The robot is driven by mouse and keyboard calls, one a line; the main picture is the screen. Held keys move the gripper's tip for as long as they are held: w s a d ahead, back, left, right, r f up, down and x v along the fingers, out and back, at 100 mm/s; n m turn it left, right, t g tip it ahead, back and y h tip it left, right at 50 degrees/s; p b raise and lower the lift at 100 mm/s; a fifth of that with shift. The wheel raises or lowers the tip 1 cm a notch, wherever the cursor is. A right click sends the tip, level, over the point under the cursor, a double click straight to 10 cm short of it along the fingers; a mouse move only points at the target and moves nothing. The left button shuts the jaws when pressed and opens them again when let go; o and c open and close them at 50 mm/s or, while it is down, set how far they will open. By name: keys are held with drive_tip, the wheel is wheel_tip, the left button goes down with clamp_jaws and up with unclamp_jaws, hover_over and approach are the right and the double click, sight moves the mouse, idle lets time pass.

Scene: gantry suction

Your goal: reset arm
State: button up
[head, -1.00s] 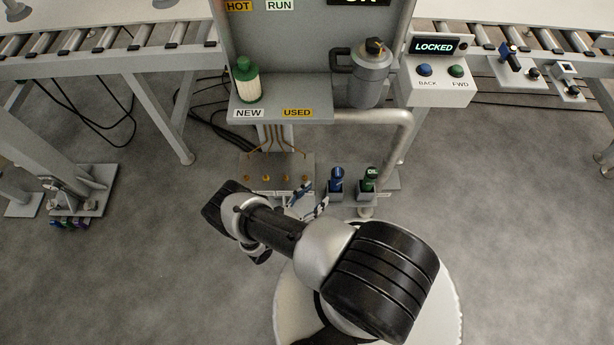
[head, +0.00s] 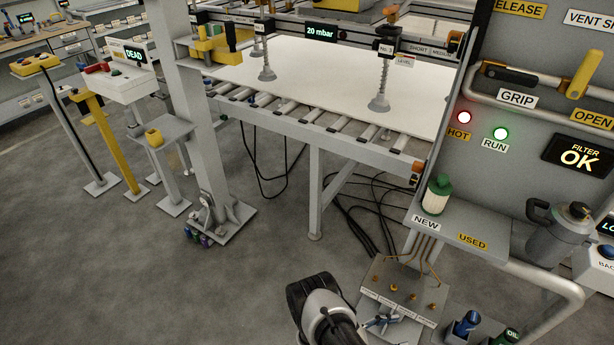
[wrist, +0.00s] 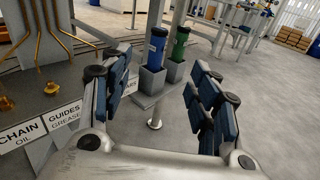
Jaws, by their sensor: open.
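My arm shows at the bottom of the head view, with a black and silver joint near the lower middle. My gripper (wrist: 160,100) is open in the wrist view, its two blue-padded fingers apart with nothing between them. In the head view a blue and grey part (head: 382,321) shows beside the arm, at the foot of the lubrication plate; I cannot tell whether it is my gripper's fingers. Beyond the fingers in the wrist view stand a blue bottle (wrist: 157,48) and a green bottle (wrist: 179,44) in grey holders.
A lubrication plate (head: 408,283) with brass fittings is close to my arm. Above it, a shelf (head: 455,222) holds a green-capped filter (head: 437,195). A grey canister (head: 562,235) stands at right. A roller conveyor (head: 300,118) bears a white sheet (head: 340,88). Open floor (head: 130,270) lies left.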

drive_tip(key=w+a+r+m+g+y, duration=0.2)
drive_tip(key=r+m+g+y, duration=0.3)
drive_tip(key=r, duration=1.1)
drive_tip(key=w+a+r+m+g+y, duration=0.1)
drive_tip(key=w+r+m+y, duration=0.15)
drive_tip(key=r+m, duration=0.9)
drive_tip(key=s+a+r+m+t+y, duration=0.1)
drive_tip(key=s+a+r+t+y, duration=0.3)
drive_tip(key=s+r, duration=0.5)
drive_tip(key=s+a+r+m+t+y, duration=0.1)
drive_tip(key=s+a+r+t+y, duration=0.2)
drive_tip(key=r, duration=1.1)
drive_tip(key=shift+s+a+r+m+t+y, duration=0.15)
drive_tip(key=shift+s+a+m+t+y, duration=0.25)
drive_tip(key=shift+s+y, duration=1.95)
drive_tip(key=shift+s+h, duration=0.85)
drive_tip(key=shift+h, duration=0.05)
